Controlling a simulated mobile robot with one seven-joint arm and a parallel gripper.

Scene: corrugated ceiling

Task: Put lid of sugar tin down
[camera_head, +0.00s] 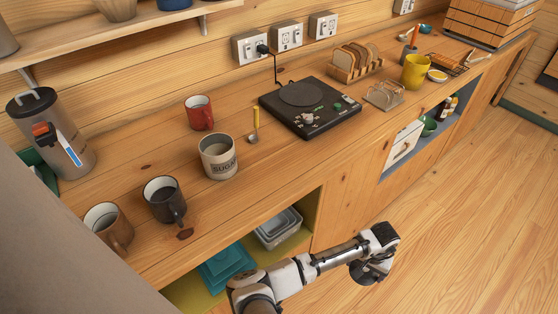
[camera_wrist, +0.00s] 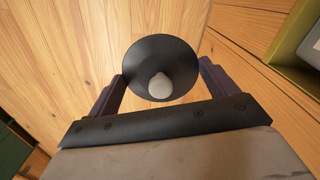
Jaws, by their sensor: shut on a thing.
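The sugar tin (camera_head: 218,158) is a cream cylinder with dark lettering. It stands upright and open on the wooden counter. My gripper (camera_head: 374,264) is low in front of the counter, above the wooden floor and to the right of the tin. It also shows in the wrist view (camera_wrist: 161,88), shut on the lid (camera_wrist: 180,62), a dark disc with a pale knob. The lid (camera_head: 368,274) is partly hidden by the gripper in the head view.
Two dark and brown mugs (camera_head: 164,200) (camera_head: 108,228) and a red mug (camera_head: 200,113) stand near the tin. A spoon (camera_head: 254,125) and a black hotplate (camera_head: 310,110) are to its right. Bare counter (camera_head: 262,185) lies in front of them. An open shelf (camera_head: 294,246) is below.

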